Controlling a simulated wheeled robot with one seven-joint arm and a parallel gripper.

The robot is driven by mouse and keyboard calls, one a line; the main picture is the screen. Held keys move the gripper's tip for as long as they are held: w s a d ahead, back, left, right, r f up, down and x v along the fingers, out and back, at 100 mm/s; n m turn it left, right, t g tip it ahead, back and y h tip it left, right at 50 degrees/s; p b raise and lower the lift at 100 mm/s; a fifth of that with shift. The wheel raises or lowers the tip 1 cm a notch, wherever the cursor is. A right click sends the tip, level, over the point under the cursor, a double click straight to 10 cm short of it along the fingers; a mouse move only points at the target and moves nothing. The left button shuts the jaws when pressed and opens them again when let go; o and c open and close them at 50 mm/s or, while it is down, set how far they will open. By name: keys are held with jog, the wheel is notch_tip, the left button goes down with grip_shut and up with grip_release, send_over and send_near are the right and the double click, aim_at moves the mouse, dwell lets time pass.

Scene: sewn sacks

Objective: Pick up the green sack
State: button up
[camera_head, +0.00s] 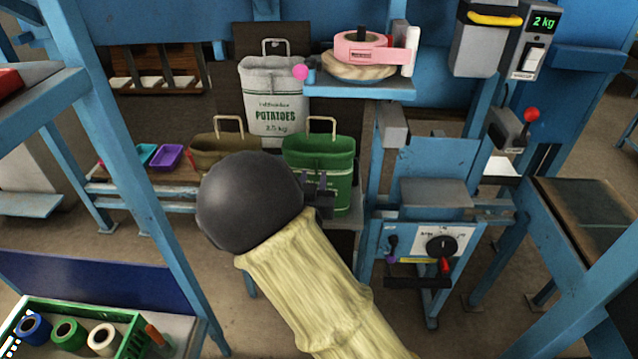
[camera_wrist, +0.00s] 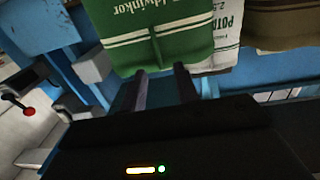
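The green sack (camera_head: 328,158) has a beige loop handle standing on its top edge and stands right of a brown sack. It also shows in the wrist view (camera_wrist: 158,32), upside down, with white lettering and white stripes. My gripper (camera_head: 322,182) is in front of the green sack in the head view; my dark wrist hides part of the scene there. In the wrist view my gripper's two fingers (camera_wrist: 162,77) are apart, with a gap between them, and point toward the sack's stripes. Whether the tips touch the sack I cannot tell.
A white potato sack (camera_head: 273,100) stands behind, and the brown sack (camera_head: 217,148) is at left, partly hidden by my arm. A blue shelf (camera_head: 365,91) with pink tape (camera_head: 362,47) overhangs at upper right. A blue machine (camera_head: 430,205) stands right of the green sack.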

aim_at(316, 167)
jog(key=w, duration=0.3)
jog(key=shift+w+d+f+p, duration=0.1)
jog(key=shift+w+d+p, duration=0.1)
jog(key=shift+w+p, duration=0.15)
grip_shut()
